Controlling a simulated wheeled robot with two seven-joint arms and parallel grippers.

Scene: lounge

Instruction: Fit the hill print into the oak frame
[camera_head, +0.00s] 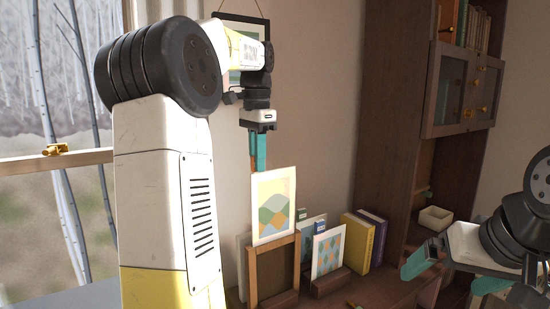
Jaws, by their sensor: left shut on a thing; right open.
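The hill print (274,208), a pale card with green, yellow and blue-grey hills, hangs upright from my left gripper (258,164). The gripper's teal fingers are shut on the print's top edge. The oak frame (252,279) stands upright on the wooden surface directly below. The print's lower edge is at the level of the frame's top and overlaps it in the picture; I cannot tell whether it is in the frame. My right gripper (445,270) is open and empty at the lower right, with teal fingers.
A print with blue diamonds (328,251) stands in a wooden holder (330,283) right of the frame, with another print behind. Yellow and purple books (357,241) stand farther right. A small pale box (435,218) sits by the dark cabinet (384,130).

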